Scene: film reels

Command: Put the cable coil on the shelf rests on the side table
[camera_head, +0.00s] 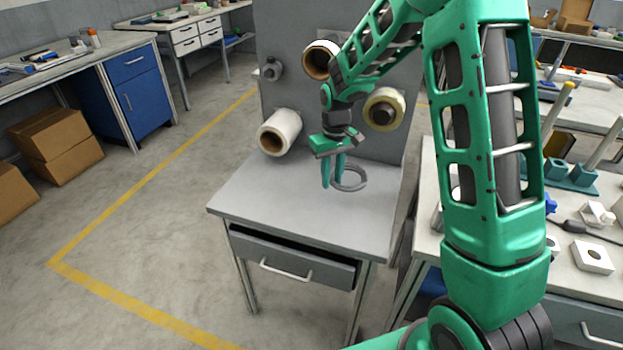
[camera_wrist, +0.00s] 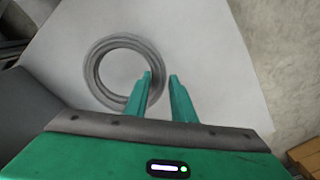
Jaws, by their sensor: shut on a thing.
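The cable coil (camera_head: 363,186) is a dark grey ring over the right part of the side table's grey top (camera_head: 265,205). My gripper (camera_head: 333,178) comes down at the coil's left side in the head view and is shut on its wall. In the wrist view the coil (camera_wrist: 93,75) lies flat to the view, with one finger of my gripper (camera_wrist: 160,77) inside the ring and the other outside. I cannot tell whether the coil touches the tabletop or hangs just above it.
A grey upright panel (camera_head: 330,120) stands behind the tabletop, with a white roll (camera_head: 283,128), a cream roll (camera_head: 384,109) and another roll (camera_head: 319,58) on it. The tabletop's left and front are clear. A cluttered workbench (camera_head: 430,165) stands at right.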

